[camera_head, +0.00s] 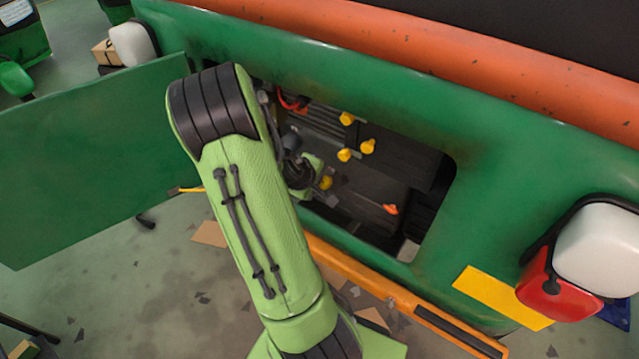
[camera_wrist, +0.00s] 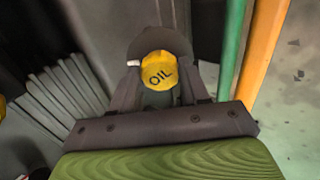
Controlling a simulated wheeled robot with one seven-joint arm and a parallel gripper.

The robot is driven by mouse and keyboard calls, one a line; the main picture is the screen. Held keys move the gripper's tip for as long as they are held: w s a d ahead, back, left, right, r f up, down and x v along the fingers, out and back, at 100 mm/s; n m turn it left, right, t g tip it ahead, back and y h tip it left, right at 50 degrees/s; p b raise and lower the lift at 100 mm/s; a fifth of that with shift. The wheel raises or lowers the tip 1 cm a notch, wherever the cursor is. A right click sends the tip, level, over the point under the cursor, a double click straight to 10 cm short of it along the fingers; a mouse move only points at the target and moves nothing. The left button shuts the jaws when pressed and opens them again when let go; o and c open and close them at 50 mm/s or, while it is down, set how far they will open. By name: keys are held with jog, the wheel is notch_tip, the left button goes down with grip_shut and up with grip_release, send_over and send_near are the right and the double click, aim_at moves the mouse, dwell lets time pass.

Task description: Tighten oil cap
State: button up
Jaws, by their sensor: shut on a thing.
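The yellow oil cap (camera_wrist: 160,72), marked "OIL", sits between the two fingers of my gripper (camera_wrist: 162,80) in the wrist view. My gripper is shut on it. The cap appears to sit over a dark round neck, but the fingers hide most of that join. I cannot tell how tightly it is seated. In the head view the same yellow cap (camera_head: 326,183) shows beside my gripper (camera_head: 318,186) inside the open engine bay (camera_head: 385,170). My green arm covers the left part of the bay.
Several other yellow caps (camera_head: 367,146) and an orange part (camera_head: 390,209) are in the bay. The green hatch door (camera_head: 90,150) stands open at the left. An orange bumper (camera_head: 400,300) runs below the opening. A red lamp (camera_head: 556,299) is at the right.

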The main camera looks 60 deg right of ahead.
jog(key=shift+s+a+f, duration=0.1)
jog(key=shift+f, duration=0.15)
jog(key=shift+m+b, duration=0.3)
jog(key=o, duration=0.7)
jog(key=shift+c, duration=0.2)
jog(key=o, duration=0.4)
jog(key=shift+r, duration=0.1)
jog(key=shift+c, duration=0.6)
jog(key=shift+r, duration=0.1)
jog(key=p+v, duration=0.4)
jog(key=v, duration=0.3)
jog(key=shift+a+r, duration=0.15)
jog(key=shift+r, duration=0.25)
